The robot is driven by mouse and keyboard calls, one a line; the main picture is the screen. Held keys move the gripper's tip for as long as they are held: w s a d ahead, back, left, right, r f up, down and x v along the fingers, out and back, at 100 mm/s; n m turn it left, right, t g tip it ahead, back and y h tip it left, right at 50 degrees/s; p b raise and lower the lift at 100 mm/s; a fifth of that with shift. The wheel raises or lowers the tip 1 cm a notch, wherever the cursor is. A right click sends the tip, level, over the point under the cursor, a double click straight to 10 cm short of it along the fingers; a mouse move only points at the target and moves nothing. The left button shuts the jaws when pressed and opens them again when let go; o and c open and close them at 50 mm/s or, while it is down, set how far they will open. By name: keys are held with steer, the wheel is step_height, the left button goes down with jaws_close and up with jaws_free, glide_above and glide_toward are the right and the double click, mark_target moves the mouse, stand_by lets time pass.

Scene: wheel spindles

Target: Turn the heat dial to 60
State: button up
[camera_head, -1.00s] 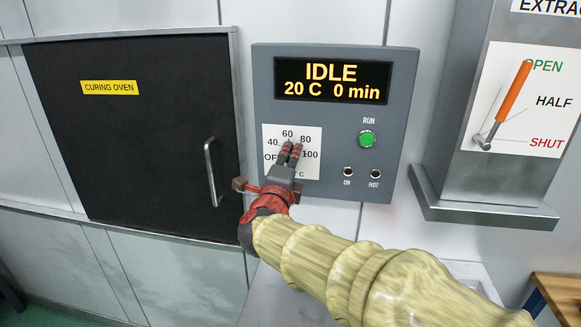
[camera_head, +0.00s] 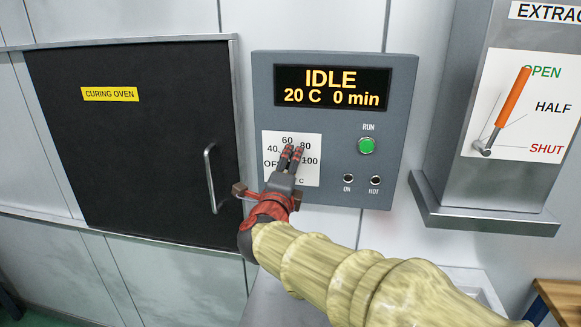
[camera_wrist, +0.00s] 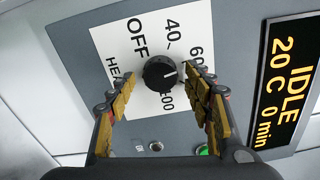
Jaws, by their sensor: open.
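The black round heat dial (camera_wrist: 160,73) sits on a white scale plate (camera_wrist: 112,45) in the wrist view. Its white mark points right in that view, toward the 60 side; a finger covers part of the scale, so I cannot tell the exact number. My gripper (camera_wrist: 158,82) is open, with one finger on each side of the dial; I cannot tell whether either touches it. In the head view my gripper (camera_head: 292,154) is in front of the scale plate (camera_head: 271,139) and hides the dial.
The grey control panel (camera_head: 400,120) has a display (camera_head: 332,86) reading IDLE, 20 C, 0 min, and a green RUN button (camera_head: 366,146). The curing oven door (camera_head: 130,150) with its handle (camera_head: 210,175) is left. An extractor box with an orange lever (camera_head: 513,98) is right.

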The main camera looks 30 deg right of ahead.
steer(key=v, duration=1.2)
stand_by(0.4)
